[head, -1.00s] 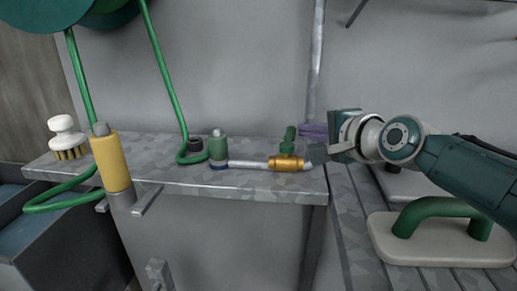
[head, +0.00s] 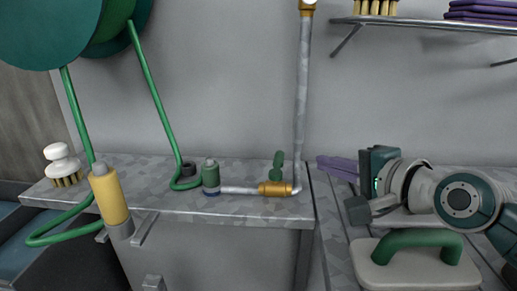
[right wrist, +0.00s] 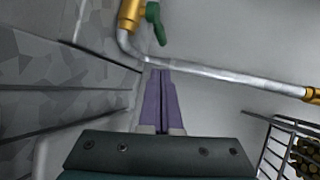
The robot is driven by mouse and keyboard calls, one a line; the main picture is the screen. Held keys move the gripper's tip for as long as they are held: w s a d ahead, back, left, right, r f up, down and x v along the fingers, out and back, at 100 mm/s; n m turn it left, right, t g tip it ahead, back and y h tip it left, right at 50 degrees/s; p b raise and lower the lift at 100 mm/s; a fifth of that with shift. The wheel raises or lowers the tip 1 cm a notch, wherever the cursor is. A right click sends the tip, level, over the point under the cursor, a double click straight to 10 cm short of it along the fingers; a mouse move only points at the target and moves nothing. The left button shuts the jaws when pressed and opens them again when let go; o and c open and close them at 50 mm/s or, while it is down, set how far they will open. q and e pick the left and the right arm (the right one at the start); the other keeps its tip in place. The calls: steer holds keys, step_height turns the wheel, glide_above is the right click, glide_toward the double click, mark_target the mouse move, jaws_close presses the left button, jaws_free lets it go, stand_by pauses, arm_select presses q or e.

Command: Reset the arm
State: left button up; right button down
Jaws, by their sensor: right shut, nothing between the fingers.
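My right gripper (head: 322,163) shows at the right of the head view, over the right side of the bench. Its two purple fingers point left and lie together, with nothing between them. In the right wrist view, the shut fingers (right wrist: 161,76) point up the picture, below the grey pipe (right wrist: 215,75). The brass valve (head: 275,189) with its green handle (head: 278,167) is left of the fingertips, apart from them. The handle stands roughly upright. My left gripper is not in view.
A pale float with a green handle (head: 422,238) lies below my right gripper. A wire shelf (head: 420,22) hangs at the upper right.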

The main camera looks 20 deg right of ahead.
stand_by(0.3)
steer(key=s+a+r+n+g+y+p, duration=0.1)
steer(key=s+a+r+n+g+p, duration=0.15)
steer(key=s+a+n+p, duration=0.4)
steer(key=s+a+r+n+g+h+p, duration=0.1)
steer(key=s+r+n+g+p, duration=0.25)
steer(key=s, duration=0.35)
steer(key=s+a+r+n+g+p, duration=0.1)
steer(key=s+r+n+g+p, duration=0.2)
steer(key=s, duration=0.4)
steer(key=s+a+r+n+g+h+p, duration=0.1)
steer(key=s+n+g+p, duration=0.15)
steer(key=s+n, duration=0.35)
steer(key=w+p+v, duration=0.2)
steer(key=p+v, duration=1)
steer(key=w+a+r+p+v, duration=0.1)
steer(key=w+p+v, duration=0.2)
steer(key=p+v, duration=0.9)
steer(key=w+a+r+p+v, duration=0.1)
steer(key=w+p+v, duration=0.1)
steer(key=p+v, duration=1.1)
steer(key=shift+w+d+t+p, duration=0.3)
steer(key=shift+w+d+t, duration=0.05)
steer(key=shift+d, duration=0.15)
